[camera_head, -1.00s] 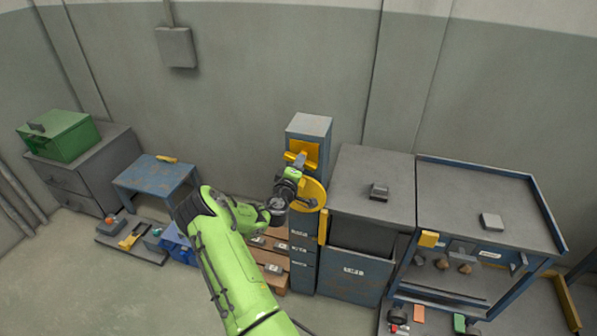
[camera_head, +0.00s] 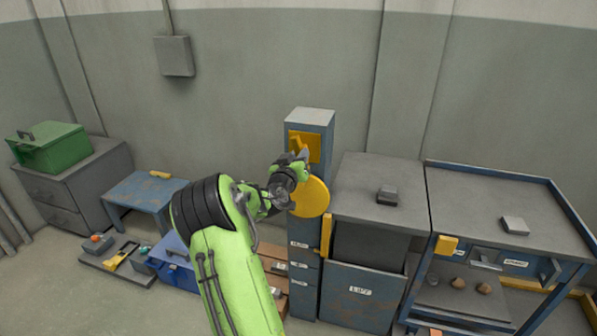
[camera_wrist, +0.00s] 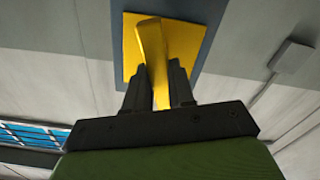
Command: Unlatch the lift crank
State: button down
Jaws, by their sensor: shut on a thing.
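A grey-blue post (camera_head: 313,120) stands against the wall with a yellow square plate (camera_head: 313,147) near its top. A yellow latch lever (camera_head: 297,141) sticks out from this plate. In the wrist view the lever (camera_wrist: 150,45) stands slightly tilted in front of the yellow plate (camera_wrist: 187,42). My gripper (camera_wrist: 157,85) is shut on the lever, with one dark finger on each side. In the head view my gripper (camera_head: 301,157) is at the plate's lower edge. A yellow disc (camera_head: 313,198), apparently part of the crank, sits lower on the post, partly behind my wrist.
A grey cabinet (camera_head: 360,290) marked "LIFT" stands right of the post, with a small dark block (camera_head: 387,196) on top. A blue-framed workbench (camera_head: 500,200) is further right. A blue table (camera_head: 147,198) and green box (camera_head: 50,150) stand at left.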

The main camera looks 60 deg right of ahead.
jog(key=shift+f+m+b, duration=0.1)
jog(key=shift+m+b, duration=0.7)
jog(key=shift+m, duration=1.1)
jog(key=c, duration=1)
grip_release()
jog(key=shift+o, duration=0.2)
jog(key=s+a, duration=0.2)
jog(key=a, duration=1.3)
jog(key=shift+s+a, duration=0.25)
jog(key=shift+a, duration=0.05)
